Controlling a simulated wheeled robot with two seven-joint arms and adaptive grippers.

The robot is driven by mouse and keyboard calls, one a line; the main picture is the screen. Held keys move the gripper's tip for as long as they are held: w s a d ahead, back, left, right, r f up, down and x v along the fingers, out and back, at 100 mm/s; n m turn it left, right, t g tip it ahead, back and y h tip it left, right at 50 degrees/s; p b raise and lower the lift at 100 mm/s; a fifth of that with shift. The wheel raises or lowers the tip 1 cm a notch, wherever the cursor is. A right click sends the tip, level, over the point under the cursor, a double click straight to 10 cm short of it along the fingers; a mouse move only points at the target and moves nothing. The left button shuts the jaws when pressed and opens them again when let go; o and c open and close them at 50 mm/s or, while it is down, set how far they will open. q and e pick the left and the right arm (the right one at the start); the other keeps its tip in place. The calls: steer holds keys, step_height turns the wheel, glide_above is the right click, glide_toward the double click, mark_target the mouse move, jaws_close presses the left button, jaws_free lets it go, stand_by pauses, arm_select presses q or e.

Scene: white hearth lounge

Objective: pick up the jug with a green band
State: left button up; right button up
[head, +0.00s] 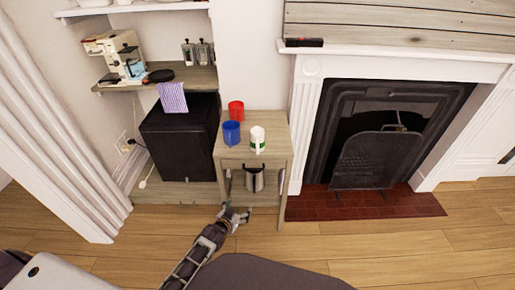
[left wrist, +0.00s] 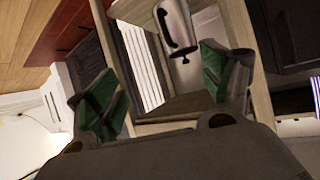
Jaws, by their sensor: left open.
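The jug with a green band (head: 257,140) is white and stands upright on top of a small wooden side table (head: 268,121), near the middle. My left gripper (head: 235,217) is open and empty, low in front of the table and below the level of its top. In the left wrist view, the open fingers of my left gripper (left wrist: 163,88) show green pads with nothing between them. The jug with the green band cannot be made out in the left wrist view. My right gripper is out of view.
A blue mug (head: 231,133) and a red mug (head: 236,110) stand left of the jug. A shiny metal pot (head: 255,181) is under the tabletop; it also shows in the left wrist view (left wrist: 179,25). A black cabinet (head: 180,140) is left, a fireplace (head: 377,145) right.

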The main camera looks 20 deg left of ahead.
arm_select(q)
steer(key=w+d+r+t+b, duration=0.1)
steer(key=w+r+t+b, duration=0.3)
steer(key=r, duration=0.9)
steer(key=t+b, duration=0.2)
steer(key=b, duration=0.1)
glide_toward(251, 149)
steer(key=s+d+r, duration=0.1)
steer(key=s+r, duration=0.3)
steer(key=shift+w+d+r+h, duration=0.1)
steer(key=shift+w+r+h, duration=0.15)
steer(key=shift+h, duration=0.15)
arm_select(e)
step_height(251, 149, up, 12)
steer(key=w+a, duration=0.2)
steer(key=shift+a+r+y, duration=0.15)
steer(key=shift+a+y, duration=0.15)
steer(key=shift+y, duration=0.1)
arm_select(q)
steer(key=shift+w+f, duration=0.1)
steer(key=shift+w, duration=0.1)
